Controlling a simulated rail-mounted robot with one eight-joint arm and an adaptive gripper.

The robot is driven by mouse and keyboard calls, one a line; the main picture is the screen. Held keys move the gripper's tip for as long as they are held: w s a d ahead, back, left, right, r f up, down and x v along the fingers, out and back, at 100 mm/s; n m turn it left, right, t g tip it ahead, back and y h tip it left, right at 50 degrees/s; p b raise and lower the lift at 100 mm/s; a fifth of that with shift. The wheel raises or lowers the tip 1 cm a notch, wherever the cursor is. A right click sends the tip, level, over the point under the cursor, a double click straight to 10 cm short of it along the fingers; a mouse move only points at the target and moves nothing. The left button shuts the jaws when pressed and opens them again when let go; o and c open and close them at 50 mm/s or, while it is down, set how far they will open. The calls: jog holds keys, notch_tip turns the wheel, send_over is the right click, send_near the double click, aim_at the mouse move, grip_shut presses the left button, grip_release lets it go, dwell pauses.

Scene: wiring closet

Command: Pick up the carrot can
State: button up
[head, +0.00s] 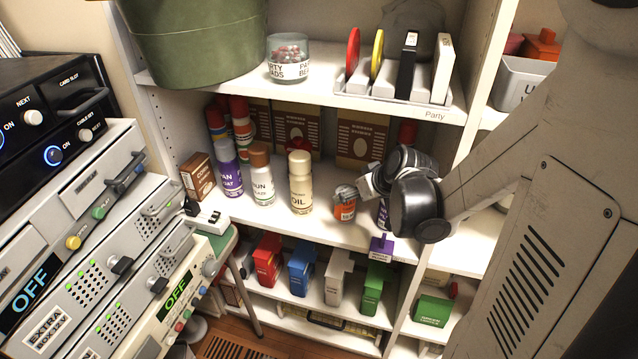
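A small orange can (344,209), which looks like the carrot can, stands upright on the middle shelf (310,222). Its label is too small to read. My gripper (348,190) reaches in from the right, with its fingertips at the top of the can. The grey and black gripper body and wrist hide what lies just right of the can. The fingers are small and overlap the can's rim, so I cannot tell whether they touch it or are closed on it.
A cream oil bottle (300,182) stands left of the can, with a white spray can (262,175) and a purple can (228,168) farther left. A purple-labelled can (384,214) stands close on the right, partly hidden. Brown boxes (360,140) stand behind.

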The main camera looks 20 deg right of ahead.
aim_at(345, 204)
jog(key=x, duration=0.2)
jog(key=b+x, duration=0.1)
jog(key=x, duration=0.4)
jog(key=shift+w+d+b, duration=0.1)
jog(key=shift+d+b, duration=0.2)
jog(key=shift+w+f, duration=0.45)
jog(key=shift+w, duration=0.05)
jog(key=shift+c, duration=0.5)
jog(key=c, duration=1.5)
jog(key=shift+c, duration=0.2)
jog(key=shift+r, duration=0.15)
